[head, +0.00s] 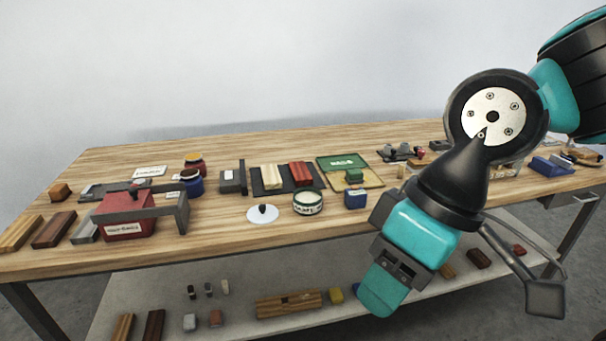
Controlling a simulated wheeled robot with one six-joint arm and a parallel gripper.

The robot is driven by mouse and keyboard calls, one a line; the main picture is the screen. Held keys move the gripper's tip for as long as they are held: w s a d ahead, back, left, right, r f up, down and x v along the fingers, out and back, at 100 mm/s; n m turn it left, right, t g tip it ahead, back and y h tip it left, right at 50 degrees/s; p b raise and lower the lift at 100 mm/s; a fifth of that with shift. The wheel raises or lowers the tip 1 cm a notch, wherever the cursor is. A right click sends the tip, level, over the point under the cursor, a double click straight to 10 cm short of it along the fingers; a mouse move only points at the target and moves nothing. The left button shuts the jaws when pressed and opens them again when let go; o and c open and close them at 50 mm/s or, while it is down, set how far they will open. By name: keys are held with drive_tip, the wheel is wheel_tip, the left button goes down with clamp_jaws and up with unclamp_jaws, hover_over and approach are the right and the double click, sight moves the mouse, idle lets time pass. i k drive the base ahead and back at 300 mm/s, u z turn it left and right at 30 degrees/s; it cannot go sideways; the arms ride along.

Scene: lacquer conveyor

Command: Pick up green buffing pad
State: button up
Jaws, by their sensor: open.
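A small green block (354,176), which looks like the green buffing pad, sits on a shallow yellow-green tray (372,183) at the middle of the tabletop. A dark green panel with a label (342,162) stands behind it, like an open lid. My gripper (392,270) is at the lower end of my arm, right of centre, lower in the picture and nearer to me than the pad. It is open and apart from the pad. Its fingers are not clearly shown. My arm hides part of the table to the right of the tray.
A blue box (355,199) and a round labelled tin (307,203) stand in front of the tray. Red and cream blocks (301,173) lie to its left. A red box with a grey frame (127,214) stands at left. A lower shelf (240,321) holds several blocks.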

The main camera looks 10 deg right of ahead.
sight(356, 175)
drive_tip(key=z, duration=0.05)
drive_tip(key=i, duration=1.5)
drive_tip(key=z, duration=0.55)
